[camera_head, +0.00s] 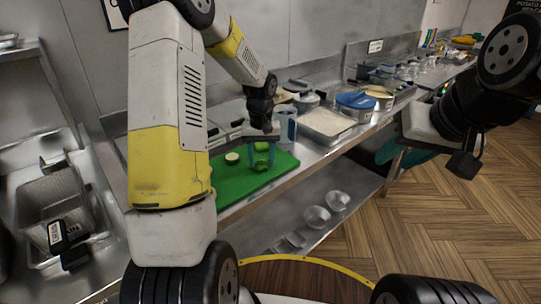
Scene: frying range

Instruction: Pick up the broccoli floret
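My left gripper (262,168) points down over the green cutting board (232,190) on the steel counter. Its two fingers are apart, with a small green piece (261,160) between them, probably the broccoli floret. The fingers partly cover it, and I cannot tell whether they touch it. A pale green cut piece (232,158) lies on the board to the left of the gripper. My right gripper (463,165) hangs over the floor at the right, away from the counter; its finger opening is not clear.
A grey jug (286,124) stands just behind the board. A shallow tray (326,126) and a blue-lidded container (356,102) stand further right on the counter. Metal bowls (317,216) sit on the lower shelf.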

